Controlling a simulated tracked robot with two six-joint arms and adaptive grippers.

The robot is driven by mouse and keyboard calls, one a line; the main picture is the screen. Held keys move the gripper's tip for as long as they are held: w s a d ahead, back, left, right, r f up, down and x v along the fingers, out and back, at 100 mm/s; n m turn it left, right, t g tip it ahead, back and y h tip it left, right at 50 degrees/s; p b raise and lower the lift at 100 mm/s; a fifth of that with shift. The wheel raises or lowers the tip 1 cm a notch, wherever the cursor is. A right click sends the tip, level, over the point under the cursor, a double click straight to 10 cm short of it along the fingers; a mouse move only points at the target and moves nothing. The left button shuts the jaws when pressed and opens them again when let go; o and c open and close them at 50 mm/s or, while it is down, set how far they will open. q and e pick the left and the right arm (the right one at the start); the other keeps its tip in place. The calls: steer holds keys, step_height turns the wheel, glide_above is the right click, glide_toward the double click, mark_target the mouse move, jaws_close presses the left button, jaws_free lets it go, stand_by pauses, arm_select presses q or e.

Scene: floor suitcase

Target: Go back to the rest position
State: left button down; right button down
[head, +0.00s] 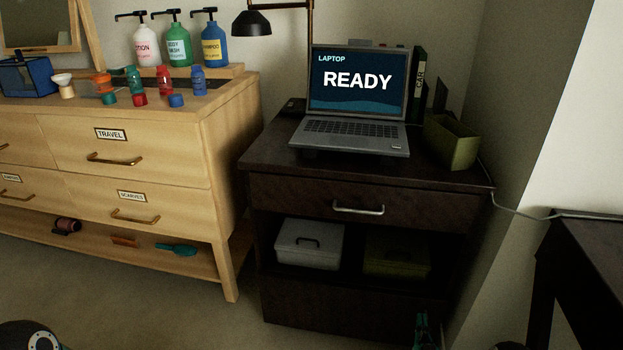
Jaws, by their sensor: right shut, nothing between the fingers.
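My right gripper (425,331) shows small and dark at the bottom edge of the head view, right of centre. It is shut with nothing between its fingers. It appears in front of the lower right part of the dark nightstand (330,305); I cannot tell how far apart they are. My left gripper is not in view; only a rounded dark part of my own body shows in the bottom left corner.
A laptop (356,134) reading READY and a green bin (452,142) stand on the nightstand. Its shelf holds two boxes. A wooden dresser (150,185) with bottles stands left. A dark table (590,240) stands right. Carpet (130,305) is clear in front.

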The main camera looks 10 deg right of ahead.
steer(key=w+a+r+n+y, duration=0.1)
steer(key=w+a+r+y, duration=0.25)
steer(key=a, duration=0.35)
steer(key=s+a+n+g+y, duration=0.25)
steer(key=a+g, duration=0.25)
steer(key=a, duration=0.7)
steer(key=s+a+f+m+g+y, duration=0.1)
steer(key=s+a+f+g, duration=0.2)
steer(key=s, duration=0.7)
steer(key=s+a+f+m+g+y, duration=0.1)
steer(key=s+a+g, duration=0.2)
steer(key=s+g, duration=0.5)
steer(key=s+a+f+g+y, duration=0.2)
steer(key=s+a, duration=0.1)
steer(key=s, duration=0.8)
step_height(320, 180, up, 33)
steer(key=p, duration=3.2)
steer(key=shift+d+p, duration=0.2)
steer(key=shift+p, duration=0.2)
